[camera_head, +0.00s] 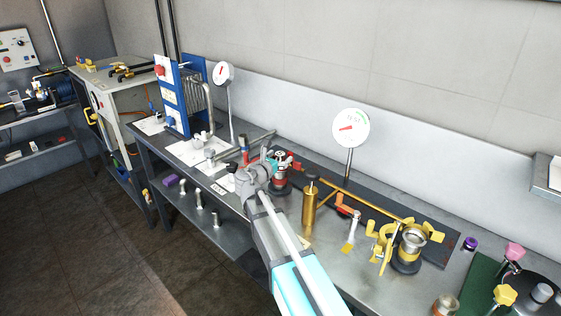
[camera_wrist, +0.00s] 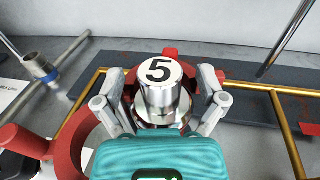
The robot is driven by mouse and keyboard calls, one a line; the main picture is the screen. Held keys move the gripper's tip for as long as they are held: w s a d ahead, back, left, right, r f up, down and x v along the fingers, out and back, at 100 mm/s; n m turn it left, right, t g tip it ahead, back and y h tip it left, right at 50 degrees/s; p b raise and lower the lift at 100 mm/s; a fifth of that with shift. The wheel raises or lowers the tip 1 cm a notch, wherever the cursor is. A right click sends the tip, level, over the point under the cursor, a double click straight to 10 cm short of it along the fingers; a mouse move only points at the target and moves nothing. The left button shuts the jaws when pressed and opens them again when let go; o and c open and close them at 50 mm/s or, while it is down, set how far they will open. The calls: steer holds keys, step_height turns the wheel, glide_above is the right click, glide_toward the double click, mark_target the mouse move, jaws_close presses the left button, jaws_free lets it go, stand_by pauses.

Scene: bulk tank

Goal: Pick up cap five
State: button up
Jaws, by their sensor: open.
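Cap five (camera_wrist: 160,88) is a shiny silver cylinder with a black 5 on its pale top, upright in the middle of the wrist view. My gripper (camera_wrist: 160,105) is open, with one grey finger on each side of the cap. I cannot tell whether the fingers touch it. Its lower part is partly hidden by my gripper's teal body. In the head view my gripper (camera_head: 272,166) is over the bench beside a red and silver fitting (camera_head: 280,182), and the cap is hard to make out there.
Red clamp parts (camera_wrist: 78,142) curve close around the cap. Brass rods (camera_wrist: 287,135) run beside it. In the head view a brass cylinder (camera_head: 310,205) and yellow clamps (camera_head: 382,240) stand to the right. A round gauge (camera_head: 350,128) rises behind on the bench (camera_head: 330,262).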

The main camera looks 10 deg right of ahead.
stand_by(0.3)
jaws_close()
stand_by(0.3)
steer(key=shift+r, duration=0.15)
step_height(320, 180, up, 2)
steer(key=p, duration=0.2)
steer(key=shift+r+p, duration=0.25)
steer(key=shift+p, duration=0.15)
steer(key=s+r+p, duration=1)
steer(key=s, duration=0.4)
steer(key=shift+d+r, duration=0.15)
steer(key=shift+d, duration=0.1)
